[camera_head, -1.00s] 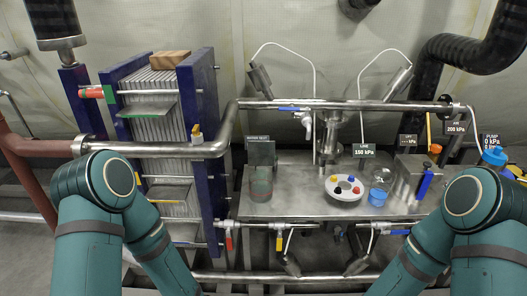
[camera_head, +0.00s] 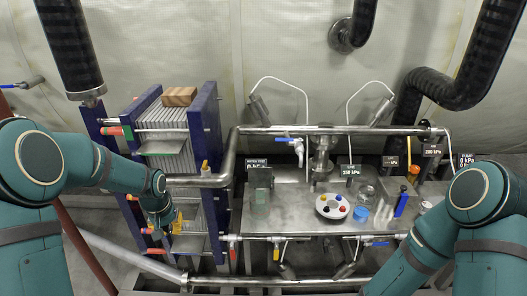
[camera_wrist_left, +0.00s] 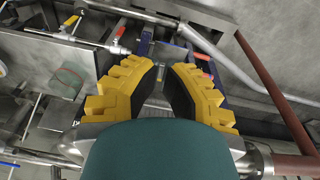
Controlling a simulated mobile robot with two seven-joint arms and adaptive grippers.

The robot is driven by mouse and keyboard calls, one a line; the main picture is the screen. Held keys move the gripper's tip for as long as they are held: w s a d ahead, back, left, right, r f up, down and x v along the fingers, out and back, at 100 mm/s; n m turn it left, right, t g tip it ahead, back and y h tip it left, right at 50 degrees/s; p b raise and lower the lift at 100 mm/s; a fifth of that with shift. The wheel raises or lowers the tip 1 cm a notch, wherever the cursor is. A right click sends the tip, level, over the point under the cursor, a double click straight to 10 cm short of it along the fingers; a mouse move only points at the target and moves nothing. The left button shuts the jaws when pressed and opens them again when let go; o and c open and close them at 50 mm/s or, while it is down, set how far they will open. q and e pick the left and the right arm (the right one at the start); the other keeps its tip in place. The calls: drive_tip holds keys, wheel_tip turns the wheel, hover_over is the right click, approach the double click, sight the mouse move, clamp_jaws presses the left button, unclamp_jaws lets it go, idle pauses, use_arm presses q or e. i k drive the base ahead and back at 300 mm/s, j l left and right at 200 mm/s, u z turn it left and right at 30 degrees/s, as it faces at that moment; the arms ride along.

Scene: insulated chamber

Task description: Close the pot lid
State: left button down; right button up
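A clear, greenish cylindrical vessel (camera_head: 260,204) stands on the left of the steel bench, with a dark greenish upright panel (camera_head: 259,179) just behind it. A glass jar (camera_head: 368,192) stands towards the right, with a blue round cap or lid (camera_head: 360,214) in front of it. I cannot tell which of these is the pot. My left gripper (camera_head: 172,224) is at the front of the plate stack, left of the bench and apart from these objects. Its yellow fingers (camera_wrist_left: 163,72) are spread and empty in the left wrist view. My right gripper is out of view.
The blue-framed plate stack (camera_head: 211,130) carries a wooden block (camera_head: 179,96). A steel pipe (camera_head: 340,130) runs above the bench. A white dish (camera_head: 333,206) with several coloured pieces sits mid-bench. Pipes with coloured valve handles (camera_head: 276,253) line the bench's front edge.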

sight(259, 177)
drive_tip(key=l, duration=0.4)
drive_tip(key=i+l+z, duration=0.1)
drive_tip(key=i, duration=0.3)
drive_tip(key=i+l+z, duration=0.1)
drive_tip(key=i, duration=0.3)
drive_tip(key=i+z, duration=0.1)
drive_tip(key=i, duration=0.45)
